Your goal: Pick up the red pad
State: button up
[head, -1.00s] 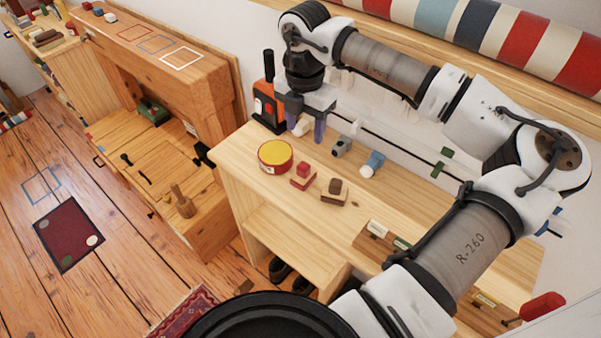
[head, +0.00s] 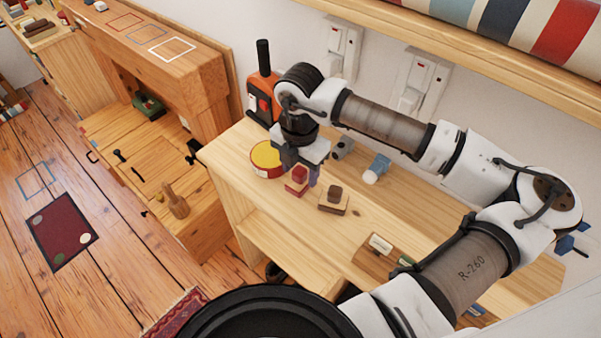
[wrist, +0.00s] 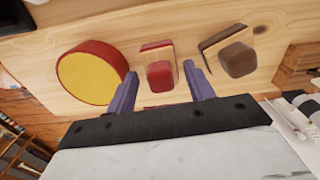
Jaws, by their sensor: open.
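The red pad (head: 296,184) is a small wood-and-red block with a red grip on top. It lies on the pale wooden bench top, and in the wrist view it (wrist: 160,76) shows between the finger tips. My gripper (head: 301,172) is open and empty, its purple fingers pointing down at the red pad, one to each side in the wrist view (wrist: 159,71). I cannot tell whether the fingers touch it. In the head view, the gripper partly hides the area around the pad.
A round red tin with a yellow top (head: 265,157) stands close left of the pad. A brown pad (head: 333,200) lies close right. An orange-and-black bottle-like object (head: 262,90) and a blue-and-white item (head: 376,168) are behind. Bare bench lies in front.

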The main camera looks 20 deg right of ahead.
jog(key=shift+f, duration=0.15)
jog(key=c, duration=1.1)
jog(key=shift+a+r, duration=0.1)
jog(key=shift+r, duration=0.1)
